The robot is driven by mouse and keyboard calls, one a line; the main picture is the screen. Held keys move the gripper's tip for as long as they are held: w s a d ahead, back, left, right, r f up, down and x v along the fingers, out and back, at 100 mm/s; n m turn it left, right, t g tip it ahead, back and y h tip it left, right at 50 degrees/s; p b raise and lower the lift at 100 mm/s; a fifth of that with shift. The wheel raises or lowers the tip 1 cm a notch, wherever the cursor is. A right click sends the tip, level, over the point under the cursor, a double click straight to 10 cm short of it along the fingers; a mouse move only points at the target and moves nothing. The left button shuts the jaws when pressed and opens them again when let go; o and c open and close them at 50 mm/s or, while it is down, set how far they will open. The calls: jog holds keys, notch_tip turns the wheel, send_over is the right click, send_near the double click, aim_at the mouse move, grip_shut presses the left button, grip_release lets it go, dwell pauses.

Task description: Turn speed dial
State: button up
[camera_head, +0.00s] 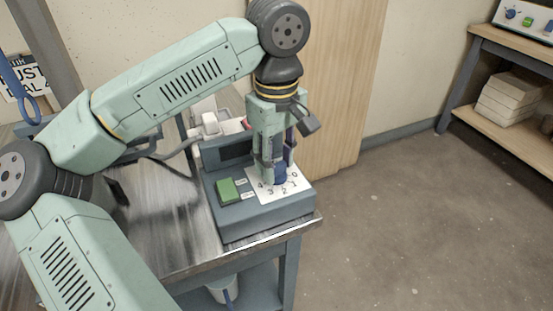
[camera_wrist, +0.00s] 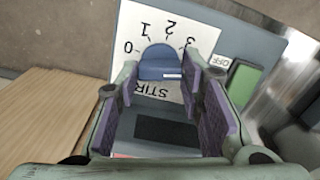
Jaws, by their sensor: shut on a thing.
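The speed dial (camera_head: 280,174) is a blue knob on a white scale plate on the grey control box (camera_head: 268,212). My gripper (camera_head: 278,166) points straight down over it and is shut on the knob, with a finger on either side. In the wrist view the dial (camera_wrist: 158,64) shows between the purple finger pads, with a short white mark on its near side. The plate (camera_wrist: 205,35) carries the numbers 0 to 3 there and the letters STIR, partly hidden by a finger. The head view also shows a 4.
A green switch (camera_head: 227,190) sits left of the dial, with an OFF label in the wrist view. The box stands on a metal table (camera_head: 180,240) near its right edge. A wooden panel (camera_head: 335,90) stands behind. A shelf with stacked white slabs (camera_head: 510,97) is at far right.

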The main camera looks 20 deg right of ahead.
aim_at(276, 166)
jog(key=shift+m, duration=0.6)
jog(key=o, duration=1.2)
jog(key=shift+c, duration=0.2)
jog(key=shift+r, duration=0.1)
notch_tip(276, 166, up, 12)
